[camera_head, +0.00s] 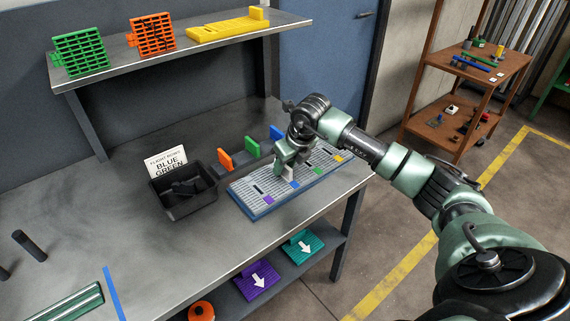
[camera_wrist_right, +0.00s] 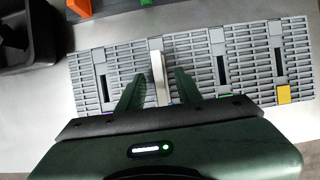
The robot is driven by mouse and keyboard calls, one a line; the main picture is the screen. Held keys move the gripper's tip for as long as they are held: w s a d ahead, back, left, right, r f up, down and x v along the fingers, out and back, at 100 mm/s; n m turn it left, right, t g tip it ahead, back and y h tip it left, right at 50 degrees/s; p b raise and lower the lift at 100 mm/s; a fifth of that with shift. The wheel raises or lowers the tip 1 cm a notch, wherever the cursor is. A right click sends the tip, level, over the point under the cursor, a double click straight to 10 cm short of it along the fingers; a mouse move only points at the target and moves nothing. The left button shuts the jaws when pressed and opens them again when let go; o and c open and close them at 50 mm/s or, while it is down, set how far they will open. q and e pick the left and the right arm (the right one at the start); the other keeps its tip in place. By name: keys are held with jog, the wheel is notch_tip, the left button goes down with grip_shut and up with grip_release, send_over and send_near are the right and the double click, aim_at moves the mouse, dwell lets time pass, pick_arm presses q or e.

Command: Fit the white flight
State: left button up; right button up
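The white flight (camera_wrist_right: 159,76) stands upright at the grey slotted conveyor belt (camera_wrist_right: 120,62), between my right gripper's fingers. It also shows in the head view (camera_head: 291,174), partly hidden by the gripper. My right gripper (camera_wrist_right: 160,88) points down over the belt, its fingers apart with a small gap on each side of the flight. Whether the flight's foot is in a slot is hidden. In the head view the right gripper (camera_head: 286,160) is above the belt's middle (camera_head: 262,190). Dark empty slots show on both sides of the flight. My left gripper is out of view.
Orange (camera_head: 224,160), green (camera_head: 252,148) and blue (camera_head: 276,132) flights stand behind the belt. A black bin (camera_head: 190,208) with a "BLUE GREEN" card (camera_head: 168,163) stands left. A shelf (camera_head: 180,58) above holds coloured grid pieces.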

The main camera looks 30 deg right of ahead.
jog(key=v, duration=0.7)
jog(key=shift+s+r+b, duration=0.2)
jog(key=shift+r+b, duration=0.15)
jog(key=shift+b, duration=0.1)
